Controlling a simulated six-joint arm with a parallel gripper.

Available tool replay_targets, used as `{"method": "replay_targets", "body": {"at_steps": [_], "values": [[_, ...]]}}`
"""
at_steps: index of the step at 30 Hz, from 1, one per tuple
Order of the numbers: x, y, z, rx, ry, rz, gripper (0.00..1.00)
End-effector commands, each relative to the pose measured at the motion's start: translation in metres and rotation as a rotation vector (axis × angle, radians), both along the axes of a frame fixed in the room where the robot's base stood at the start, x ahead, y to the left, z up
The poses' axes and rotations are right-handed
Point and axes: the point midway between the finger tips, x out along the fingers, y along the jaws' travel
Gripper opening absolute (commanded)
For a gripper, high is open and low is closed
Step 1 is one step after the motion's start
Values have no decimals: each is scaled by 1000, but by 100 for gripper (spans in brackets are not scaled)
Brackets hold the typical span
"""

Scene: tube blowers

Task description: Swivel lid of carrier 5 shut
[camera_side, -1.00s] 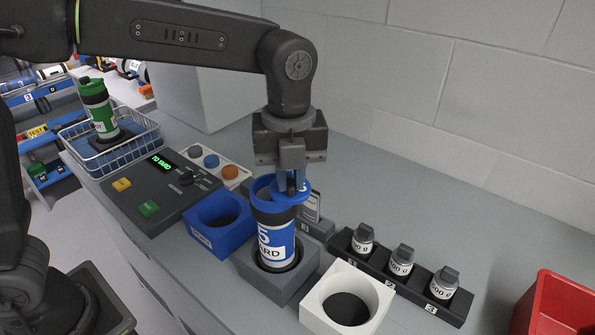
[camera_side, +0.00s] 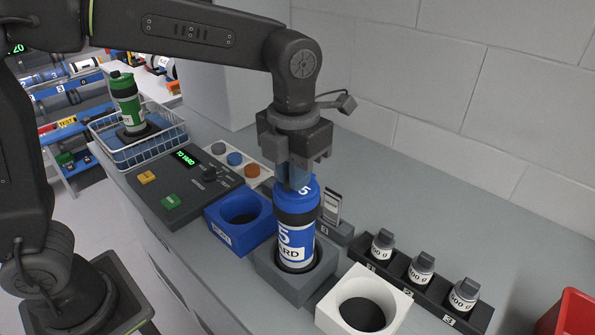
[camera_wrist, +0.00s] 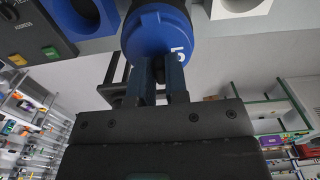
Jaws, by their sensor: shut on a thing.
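Carrier 5 (camera_side: 297,240) is a blue and white tube with black bands, standing upright in a dark grey block (camera_side: 290,284). Its blue lid (camera_side: 288,195), marked 5, now lies over the tube's mouth; no opening shows from the side. Whether it is fully seated I cannot tell. My gripper (camera_side: 298,181) is above the lid, its fingers shut on a small part at the lid's edge. In the wrist view the lid (camera_wrist: 158,32) fills the top middle, with my gripper (camera_wrist: 160,68) closed at its near rim; the fingers hide the gripped part.
An empty blue block (camera_side: 231,233) and a white block (camera_side: 333,317) flank the grey one. A rack (camera_side: 395,272) with three small bottles stands at right. A control panel (camera_side: 160,185) and a wire basket (camera_side: 160,150) holding a green carrier (camera_side: 125,97) are at left.

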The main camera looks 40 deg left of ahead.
Motion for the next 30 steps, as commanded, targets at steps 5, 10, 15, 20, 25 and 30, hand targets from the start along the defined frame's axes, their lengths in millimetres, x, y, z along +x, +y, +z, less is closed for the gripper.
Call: {"method": "replay_targets", "body": {"at_steps": [5, 10, 15, 20, 25, 30], "values": [[0, 2, 0, 0, -1, -34, 0], [0, 2, 0, 0, -1, -44, 0], [0, 2, 0, 0, -1, -43, 0], [0, 2, 0, 0, -1, -43, 18], [0, 2, 0, 0, -1, -43, 34], [0, 2, 0, 0, 0, -43, 40]]}}
